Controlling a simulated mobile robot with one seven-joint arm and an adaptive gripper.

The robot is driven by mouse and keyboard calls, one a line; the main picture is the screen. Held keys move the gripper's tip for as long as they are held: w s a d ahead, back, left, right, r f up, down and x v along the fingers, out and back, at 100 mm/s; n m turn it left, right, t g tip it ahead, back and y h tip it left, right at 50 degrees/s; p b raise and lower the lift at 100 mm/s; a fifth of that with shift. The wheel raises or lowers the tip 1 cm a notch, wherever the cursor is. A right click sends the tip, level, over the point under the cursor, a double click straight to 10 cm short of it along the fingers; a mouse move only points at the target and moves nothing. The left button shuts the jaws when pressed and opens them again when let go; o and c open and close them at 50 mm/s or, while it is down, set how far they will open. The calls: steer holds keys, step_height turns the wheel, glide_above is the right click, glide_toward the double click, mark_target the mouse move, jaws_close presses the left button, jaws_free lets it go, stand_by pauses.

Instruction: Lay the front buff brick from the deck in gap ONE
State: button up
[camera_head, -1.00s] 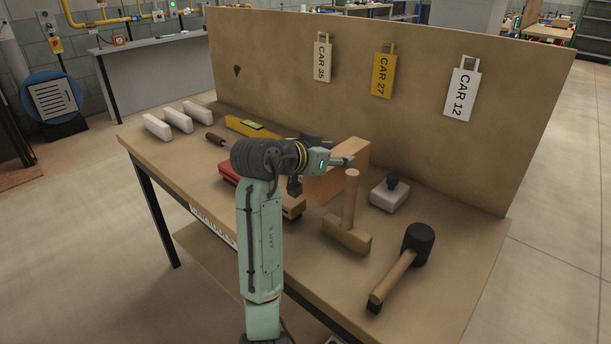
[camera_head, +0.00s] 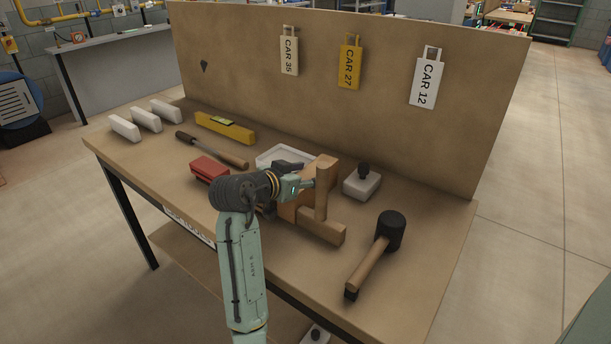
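My gripper (camera_head: 308,183) is above the middle of the bench, pointing right. It appears shut on a buff, orange-brown brick (camera_head: 290,209), which shows behind and below the fingers. The grip itself is partly hidden by my wrist. My arm hides the bench in front of the brick, and no gap label is readable.
A white tray (camera_head: 268,157) lies behind my gripper. A white block with a black knob (camera_head: 362,184) and a black-headed mallet (camera_head: 388,232) are to the right. Several pale bricks (camera_head: 147,118), a yellow level (camera_head: 224,127) and a long-handled tool (camera_head: 228,157) lie left. A backboard (camera_head: 250,85) closes the rear.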

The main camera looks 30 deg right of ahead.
steer(key=o, duration=0.5)
steer(key=shift+a+r, duration=0.1)
steer(key=shift+r, duration=0.1)
steer(key=b+v, duration=0.2)
steer(key=v, duration=1)
steer(key=shift+f, duration=0.1)
